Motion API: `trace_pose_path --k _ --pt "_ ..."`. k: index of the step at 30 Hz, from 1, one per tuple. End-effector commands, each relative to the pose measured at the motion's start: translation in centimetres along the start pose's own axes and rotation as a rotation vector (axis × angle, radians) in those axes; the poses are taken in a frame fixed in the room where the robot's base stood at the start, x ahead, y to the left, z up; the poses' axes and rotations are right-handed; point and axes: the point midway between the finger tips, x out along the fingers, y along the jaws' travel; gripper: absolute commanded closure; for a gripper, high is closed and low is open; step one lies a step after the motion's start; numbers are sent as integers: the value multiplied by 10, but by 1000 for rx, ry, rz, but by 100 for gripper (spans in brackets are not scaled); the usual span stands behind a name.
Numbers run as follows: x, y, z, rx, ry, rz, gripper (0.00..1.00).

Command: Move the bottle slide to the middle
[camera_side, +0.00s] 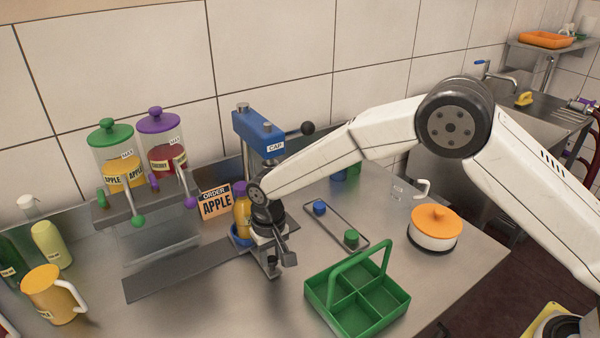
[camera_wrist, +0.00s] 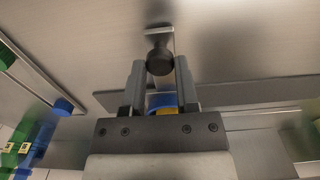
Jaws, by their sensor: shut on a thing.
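The bottle slide's blue cup (camera_side: 238,238) is at the right end of the dark rail (camera_side: 175,274), near the blue cap press (camera_side: 258,130). A bottle (camera_side: 241,214) with yellow contents and a purple top stands in the cup, partly hidden by my arm. My gripper (camera_side: 274,257) is low in front of the cup. In the wrist view my gripper (camera_wrist: 160,80) is shut on the slide's black knob (camera_wrist: 159,60), which sits between the fingers. The blue cup (camera_wrist: 162,100) shows just behind it, mostly hidden by the gripper body.
Apple and cherry dispensers (camera_side: 124,170) stand at the back left beside an orange order card (camera_side: 215,202). A green caddy (camera_side: 352,300) is at the front right, near a tray with blue and green caps (camera_side: 335,226). An orange-lidded pot (camera_side: 435,228) stands farther right. A jug (camera_side: 50,294) stands left.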

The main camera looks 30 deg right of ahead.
Motion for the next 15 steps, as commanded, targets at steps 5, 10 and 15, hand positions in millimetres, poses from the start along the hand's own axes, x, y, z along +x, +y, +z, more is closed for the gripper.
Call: trace_pose_path --k 5,10,15 --pt "0 -11 0 -1 1 -1 100" --pt "0 -21 0 -2 1 -1 100" --pt "0 -29 0 -1 2 -1 100"
